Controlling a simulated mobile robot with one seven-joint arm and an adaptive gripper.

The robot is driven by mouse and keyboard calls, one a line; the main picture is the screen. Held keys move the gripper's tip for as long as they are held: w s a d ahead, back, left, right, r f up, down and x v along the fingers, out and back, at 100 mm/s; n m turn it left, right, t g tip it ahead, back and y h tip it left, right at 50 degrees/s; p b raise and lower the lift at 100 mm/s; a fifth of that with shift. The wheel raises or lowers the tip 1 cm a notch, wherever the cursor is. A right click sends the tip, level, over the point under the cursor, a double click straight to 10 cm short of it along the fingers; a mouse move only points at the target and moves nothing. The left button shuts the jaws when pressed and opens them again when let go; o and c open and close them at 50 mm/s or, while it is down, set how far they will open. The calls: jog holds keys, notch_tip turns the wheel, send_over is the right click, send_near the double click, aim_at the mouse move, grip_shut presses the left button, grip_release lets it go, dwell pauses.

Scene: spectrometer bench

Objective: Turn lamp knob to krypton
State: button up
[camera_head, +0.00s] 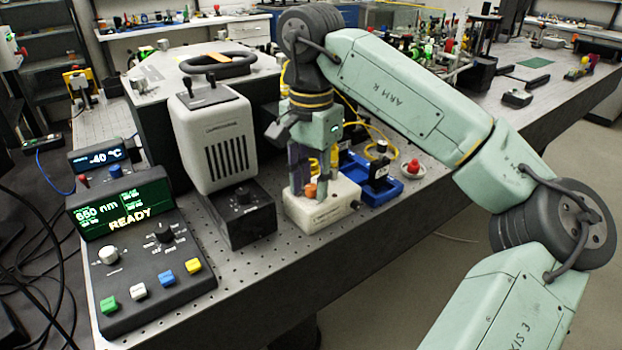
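A pale lamp housing (218,142) with black vent slots stands on a black base (246,220) near the bench's front edge. The base carries a small dark knob (243,196) on its sloped face; its labels and pointer are too small to read. My gripper (308,190) points down to the right of this knob, apart from it, over a white block (318,214). An orange piece (311,191) shows at its fingertips. I cannot tell whether the fingers touch it or how far they are open.
A blue tray (382,186) and a red-topped dish (412,169) lie right of the white block. Cables hang at far left.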

grip_shut()
jog(key=shift+m, duration=0.4)
jog(key=m, duration=0.4)
jog(key=shift+b, duration=0.35)
jog(key=m, duration=0.4)
jog(key=shift+m, duration=0.3)
jog(key=m+b, duration=0.1)
jog(key=m, duration=0.4)
jog(key=shift+w, duration=0.1)
jog(key=m, duration=0.5)
jog(key=shift+b, duration=0.35)
jog(key=shift+m, duration=0.4)
